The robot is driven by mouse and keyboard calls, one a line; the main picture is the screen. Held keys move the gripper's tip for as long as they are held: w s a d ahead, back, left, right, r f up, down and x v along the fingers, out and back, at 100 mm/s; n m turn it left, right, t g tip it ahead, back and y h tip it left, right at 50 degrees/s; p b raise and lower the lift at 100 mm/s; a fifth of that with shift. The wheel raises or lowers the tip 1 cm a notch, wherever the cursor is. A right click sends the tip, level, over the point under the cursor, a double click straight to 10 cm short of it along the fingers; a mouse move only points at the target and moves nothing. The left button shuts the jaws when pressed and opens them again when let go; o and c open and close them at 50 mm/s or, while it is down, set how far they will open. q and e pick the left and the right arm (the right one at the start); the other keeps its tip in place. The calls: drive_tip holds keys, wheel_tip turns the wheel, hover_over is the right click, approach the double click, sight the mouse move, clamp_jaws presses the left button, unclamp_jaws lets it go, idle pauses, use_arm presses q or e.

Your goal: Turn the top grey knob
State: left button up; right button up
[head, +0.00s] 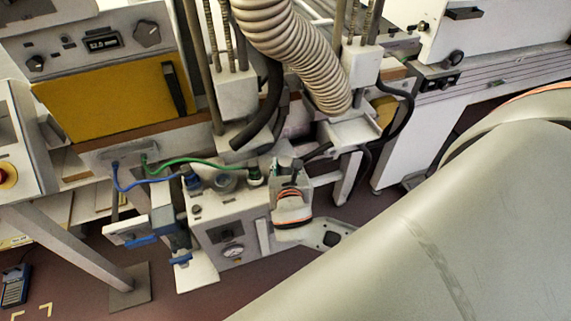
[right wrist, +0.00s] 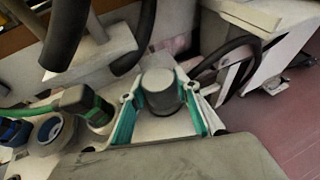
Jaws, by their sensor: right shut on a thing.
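In the right wrist view, a grey round knob (right wrist: 160,88) stands on top of a light-coloured box. My right gripper (right wrist: 161,104) has its green-padded fingers on either side of the knob and is shut on it. In the head view the right gripper (head: 289,188) is at the right end of the box (head: 222,218), which has a gauge on its front. The gripper mostly hides the knob there. My left gripper is not in view.
A green hose connector (right wrist: 85,103) stands just left of the knob, with a grey round fitting (right wrist: 52,132) beyond it. Green hose (head: 185,162) and blue hose (head: 140,183) run left. A large ribbed duct (head: 290,50) hangs above, and black hoses are close behind.

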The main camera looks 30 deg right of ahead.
sight(286, 161)
drive_tip(key=m+g+h, duration=0.3)
drive_tip(key=m+h, duration=0.1)
drive_tip(key=shift+m, duration=0.3)
drive_tip(key=shift+g+h, duration=0.3)
drive_tip(key=shift+g, duration=0.1)
drive_tip(key=o, duration=1.1)
drive_tip(key=shift+o, duration=0.2)
wheel_tip(286, 161, up, 10)
drive_tip(key=shift+r, duration=0.1)
